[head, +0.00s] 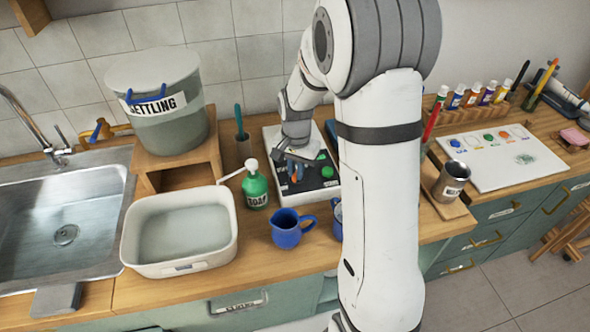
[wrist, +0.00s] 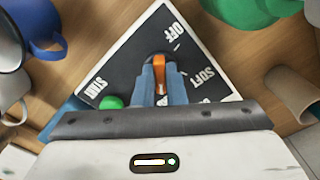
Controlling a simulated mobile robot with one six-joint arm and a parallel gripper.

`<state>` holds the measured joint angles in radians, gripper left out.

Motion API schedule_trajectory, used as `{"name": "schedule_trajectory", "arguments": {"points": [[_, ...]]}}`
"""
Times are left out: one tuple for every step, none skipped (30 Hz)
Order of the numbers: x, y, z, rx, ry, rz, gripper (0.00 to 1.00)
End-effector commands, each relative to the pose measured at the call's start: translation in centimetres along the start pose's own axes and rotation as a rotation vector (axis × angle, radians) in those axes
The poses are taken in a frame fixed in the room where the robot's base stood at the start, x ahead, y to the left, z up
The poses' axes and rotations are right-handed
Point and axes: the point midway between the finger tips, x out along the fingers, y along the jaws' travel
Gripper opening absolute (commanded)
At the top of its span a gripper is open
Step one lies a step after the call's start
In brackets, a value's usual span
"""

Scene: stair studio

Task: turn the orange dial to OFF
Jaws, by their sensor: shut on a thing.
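The orange dial (wrist: 159,70) sits on a dark control panel (wrist: 130,45) with a white border. The label OFF (wrist: 175,33) is above and slightly right of the dial in the wrist view, and SOFT (wrist: 203,75) is to its right. My gripper (wrist: 161,75) has its two blue fingers on either side of the dial's handle and is shut on it. The handle runs nearly straight up the wrist view; I cannot tell which end is its pointer. In the head view my gripper (head: 294,168) is low over the panel and mostly hides the dial.
A green button (wrist: 112,102) is on the panel. Near the panel stand a green soap bottle (head: 255,187), a blue jug (head: 287,230) and a cup holding a tool (head: 243,147). A white basin (head: 180,264) and a settling bucket (head: 165,115) are to the left.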

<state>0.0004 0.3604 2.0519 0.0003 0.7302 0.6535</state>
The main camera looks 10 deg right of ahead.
Motion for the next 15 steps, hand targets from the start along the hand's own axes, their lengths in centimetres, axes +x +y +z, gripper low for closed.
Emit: {"name": "schedule_trajectory", "arguments": {"points": [[0.04,-0.03,-0.04,-0.019,0.001,-0.001,0.00],[0.06,-0.02,-0.04,-0.034,0.001,-0.001,0.00],[0.07,-0.01,-0.05,-0.056,0.002,-0.001,0.00],[0.08,0.00,-0.05,-0.076,0.002,-0.002,0.00],[0.10,0.01,-0.06,-0.095,0.002,-0.002,0.00],[0.11,0.01,-0.07,-0.124,0.002,-0.002,0.00],[0.12,0.02,-0.08,-0.149,0.003,-0.002,0.00],[0.13,0.03,-0.08,-0.174,0.003,-0.002,0.00],[0.14,0.04,-0.09,-0.209,0.003,-0.002,0.00],[0.14,0.06,-0.09,-0.236,0.003,-0.002,0.00],[0.14,0.07,-0.09,-0.264,0.003,-0.002,0.00],[0.14,0.09,-0.09,-0.302,0.003,-0.001,0.00],[0.13,0.10,-0.09,-0.331,0.003,-0.001,0.00],[0.12,0.11,-0.10,-0.360,0.003,-0.001,0.00],[0.11,0.13,-0.10,-0.398,0.003,-0.001,0.00]]}}
